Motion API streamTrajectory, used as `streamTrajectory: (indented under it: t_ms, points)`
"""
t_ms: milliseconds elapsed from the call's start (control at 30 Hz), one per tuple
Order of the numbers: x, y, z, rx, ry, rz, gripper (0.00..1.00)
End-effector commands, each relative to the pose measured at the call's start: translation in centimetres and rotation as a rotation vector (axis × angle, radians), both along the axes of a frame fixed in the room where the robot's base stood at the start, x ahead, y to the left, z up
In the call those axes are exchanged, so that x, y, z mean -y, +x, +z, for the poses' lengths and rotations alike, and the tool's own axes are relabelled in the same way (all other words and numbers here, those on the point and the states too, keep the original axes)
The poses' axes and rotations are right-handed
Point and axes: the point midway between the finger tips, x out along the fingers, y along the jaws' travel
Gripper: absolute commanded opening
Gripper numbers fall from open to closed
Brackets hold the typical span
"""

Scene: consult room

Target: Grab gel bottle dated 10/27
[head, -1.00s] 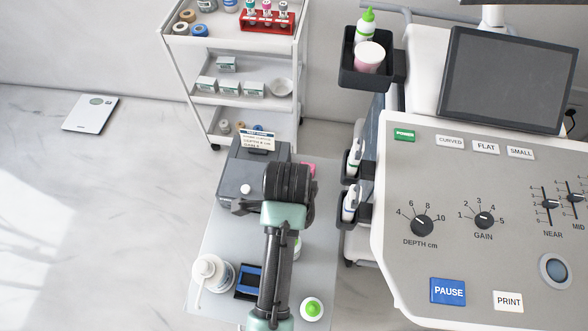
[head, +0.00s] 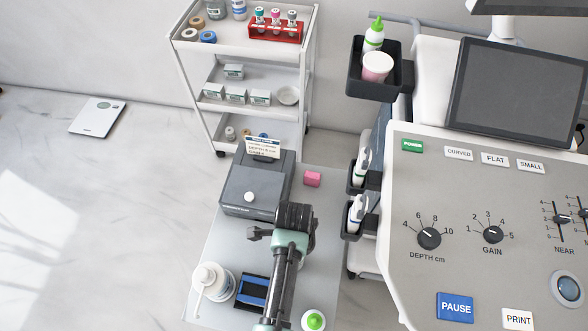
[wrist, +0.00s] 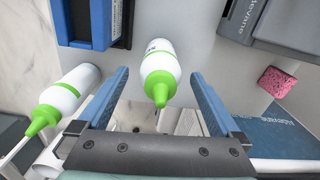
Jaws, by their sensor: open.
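A white gel bottle with a green cap (wrist: 160,72) stands between the two blue fingers of my open gripper (wrist: 160,80) in the wrist view; the fingers are apart from it. Its label shows only a sliver of print, and no date can be read. A second white bottle with a green cap (wrist: 62,102) is left of my gripper; it also shows at the bottom of the head view (head: 314,320). My arm hides the first bottle in the head view. A third green-capped bottle (head: 374,36) stands in the black holder on the ultrasound machine.
The grey table (head: 212,250) also carries a grey printer (head: 240,200), a blue-and-black device (head: 252,290), a white pump bottle (head: 212,282) and a pink sponge (head: 312,179). The ultrasound console (head: 480,210) borders the right side. A white cart (head: 215,75) stands behind.

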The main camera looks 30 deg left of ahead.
Motion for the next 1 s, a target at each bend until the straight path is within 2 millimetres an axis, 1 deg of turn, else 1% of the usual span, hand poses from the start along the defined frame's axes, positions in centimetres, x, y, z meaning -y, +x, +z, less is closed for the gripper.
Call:
streamTrajectory:
  t_ms: [233, 267, 300, 367, 400, 467, 500, 567, 600, 800, 1000]
  points:
    - [-0.01, 0.02, -0.22, 0.001, 0.000, 0.000, 1.00]
    - [-0.01, 0.03, -0.21, 0.001, 0.000, 0.000, 0.96]
    - [-0.01, 0.02, -0.21, 0.001, 0.000, 0.001, 0.89]
    - [-0.01, 0.02, -0.20, 0.001, 0.000, 0.001, 0.78]
    - [-0.01, 0.02, -0.20, 0.001, 0.000, 0.001, 0.71]
    - [-0.01, 0.02, -0.20, 0.001, 0.000, 0.001, 0.60]
    - [-0.01, 0.02, -0.20, 0.001, 0.000, 0.001, 0.53]
    - [-0.01, 0.02, -0.19, 0.001, 0.000, 0.001, 0.42]
    - [0.00, 0.01, -0.19, 0.000, 0.000, 0.001, 0.35]
    - [0.00, 0.01, -0.19, 0.000, 0.000, 0.001, 0.00]
    - [0.00, 0.00, -0.19, 0.000, 0.000, 0.001, 0.00]
